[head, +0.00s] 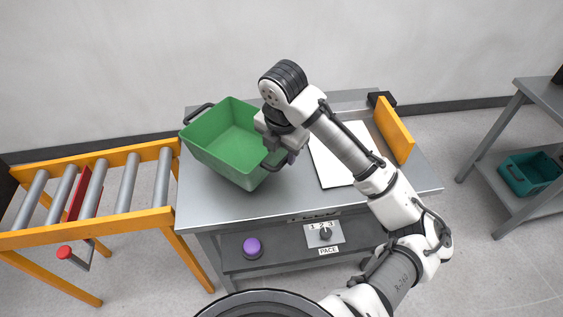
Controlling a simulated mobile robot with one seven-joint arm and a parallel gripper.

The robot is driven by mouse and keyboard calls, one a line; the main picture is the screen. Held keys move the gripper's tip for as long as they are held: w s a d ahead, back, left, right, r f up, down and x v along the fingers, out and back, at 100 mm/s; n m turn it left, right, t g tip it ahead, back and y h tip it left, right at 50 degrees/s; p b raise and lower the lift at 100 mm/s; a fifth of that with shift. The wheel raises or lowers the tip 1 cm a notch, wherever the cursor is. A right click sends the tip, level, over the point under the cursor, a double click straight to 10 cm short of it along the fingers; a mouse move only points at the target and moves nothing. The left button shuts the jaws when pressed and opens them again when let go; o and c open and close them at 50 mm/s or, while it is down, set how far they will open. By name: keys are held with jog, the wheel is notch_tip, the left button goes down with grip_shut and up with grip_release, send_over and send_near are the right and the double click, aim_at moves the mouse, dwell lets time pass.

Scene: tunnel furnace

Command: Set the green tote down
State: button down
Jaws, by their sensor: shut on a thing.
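The green tote (222,150) is an open, empty bin with dark handles at its left and right ends. It is over the left part of the grey metal table (290,205). It looks slightly tilted, and I cannot tell whether its base touches the tabletop. My gripper (277,158) is at the tote's right end, shut on the tote by its right handle. The fingertips are partly hidden by the gripper's own body and the handle.
A roller conveyor (88,188) with an orange frame adjoins the table's left side. A white sheet (340,155) and an orange upright plate (392,128) are on the table's right. A purple knob (252,246) sits below the tabletop. A teal tote (529,174) is on the right-hand shelf.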

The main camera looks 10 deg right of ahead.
jog(key=shift+f, duration=2.4)
jog(key=c, duration=0.8)
grip_release()
jog(key=shift+f, duration=0.1)
jog(key=shift+o, duration=0.2)
jog(key=r, duration=0.4)
jog(key=s+r, duration=0.1)
jog(key=r, duration=0.3)
jog(key=s+r, duration=0.1)
jog(key=r, duration=0.3)
jog(key=shift+s+a, duration=0.1)
jog(key=shift+s, duration=0.05)
